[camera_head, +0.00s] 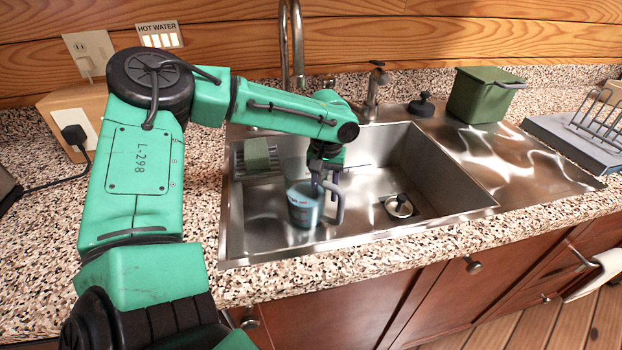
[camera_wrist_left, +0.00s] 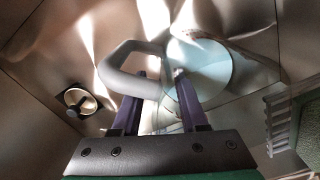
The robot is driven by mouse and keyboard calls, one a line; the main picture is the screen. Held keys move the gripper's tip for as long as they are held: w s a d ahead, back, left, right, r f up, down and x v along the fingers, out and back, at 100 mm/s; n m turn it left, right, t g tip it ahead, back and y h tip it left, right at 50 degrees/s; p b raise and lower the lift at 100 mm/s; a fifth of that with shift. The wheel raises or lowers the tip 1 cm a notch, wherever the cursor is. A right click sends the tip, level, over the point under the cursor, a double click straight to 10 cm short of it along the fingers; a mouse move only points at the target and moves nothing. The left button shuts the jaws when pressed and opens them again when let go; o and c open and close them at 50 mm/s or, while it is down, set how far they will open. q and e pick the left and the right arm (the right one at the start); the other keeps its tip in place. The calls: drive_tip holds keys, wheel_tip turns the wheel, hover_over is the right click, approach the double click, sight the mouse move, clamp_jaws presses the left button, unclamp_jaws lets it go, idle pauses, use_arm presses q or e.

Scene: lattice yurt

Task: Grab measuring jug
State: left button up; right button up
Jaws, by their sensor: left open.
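The measuring jug (camera_head: 303,207) stands upright in the sink basin, bluish and see-through, with a grey loop handle (camera_head: 335,203) on its right side. My left gripper (camera_head: 326,180) is above the jug at its handle side, pointing down. In the left wrist view the jug (camera_wrist_left: 205,75) shows from above, with its pale handle (camera_wrist_left: 130,72) towards the left. The two purple fingers of my left gripper (camera_wrist_left: 160,88) are apart, one on each side of the part where handle and jug meet. I cannot tell whether they touch it. My right gripper is not in view.
The steel sink (camera_head: 400,160) has walls around the jug. A drain plug (camera_head: 399,206) lies to its right, and a rack with a green sponge (camera_head: 257,152) hangs at the left. The faucet (camera_head: 291,45) rises behind. A green bin (camera_head: 482,95) stands on the drainboard.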

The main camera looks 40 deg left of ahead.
use_arm(q)
drive_tip(key=shift+w+a+f, duration=0.1)
drive_tip(key=shift+f, duration=0.75)
drive_tip(key=c, duration=0.7)
drive_tip(key=shift+r, duration=0.1)
clamp_jaws()
